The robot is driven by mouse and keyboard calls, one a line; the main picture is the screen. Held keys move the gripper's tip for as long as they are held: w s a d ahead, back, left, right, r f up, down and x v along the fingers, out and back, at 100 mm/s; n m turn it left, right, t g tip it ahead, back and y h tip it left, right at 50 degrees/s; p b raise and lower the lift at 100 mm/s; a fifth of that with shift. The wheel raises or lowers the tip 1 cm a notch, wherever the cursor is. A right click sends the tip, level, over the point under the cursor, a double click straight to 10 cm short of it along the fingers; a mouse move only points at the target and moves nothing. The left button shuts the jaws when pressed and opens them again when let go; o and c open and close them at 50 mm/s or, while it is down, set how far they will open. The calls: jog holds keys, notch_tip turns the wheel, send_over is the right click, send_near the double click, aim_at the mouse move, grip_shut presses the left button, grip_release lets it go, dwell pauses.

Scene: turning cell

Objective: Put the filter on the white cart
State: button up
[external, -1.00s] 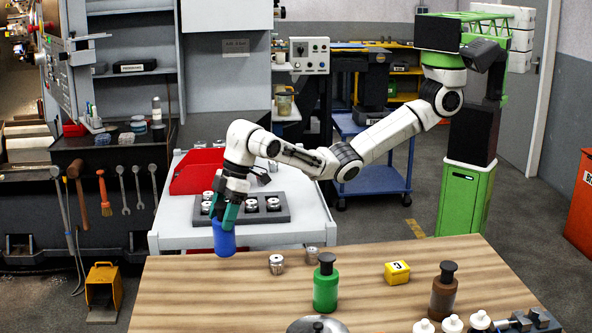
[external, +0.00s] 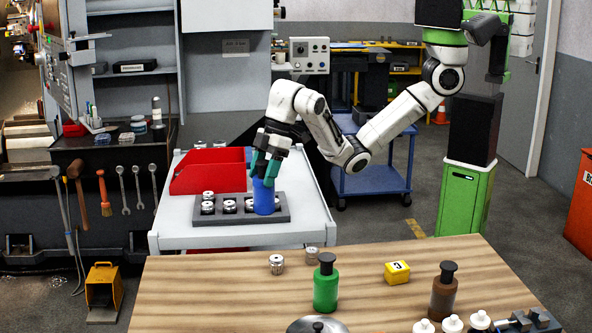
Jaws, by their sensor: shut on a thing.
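The filter, a blue cylinder (external: 264,198), is held upright by my gripper (external: 265,172). Its teal fingers are shut around the top of the filter. In the picture, the filter overlaps the right part of a dark grey tray (external: 240,219) on the white cart (external: 290,232). I cannot tell whether its bottom touches the tray or hangs just above it.
The tray holds several metal parts (external: 229,206). A red bin (external: 207,172) stands behind it on the cart. The cart's right side is bare. The wooden table (external: 200,295) in front bears a green bottle (external: 326,285), a brown bottle (external: 443,293) and a yellow block (external: 397,272).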

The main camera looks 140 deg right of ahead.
jog(key=shift+s+a+r, duration=0.1)
jog(key=shift+s, duration=0.1)
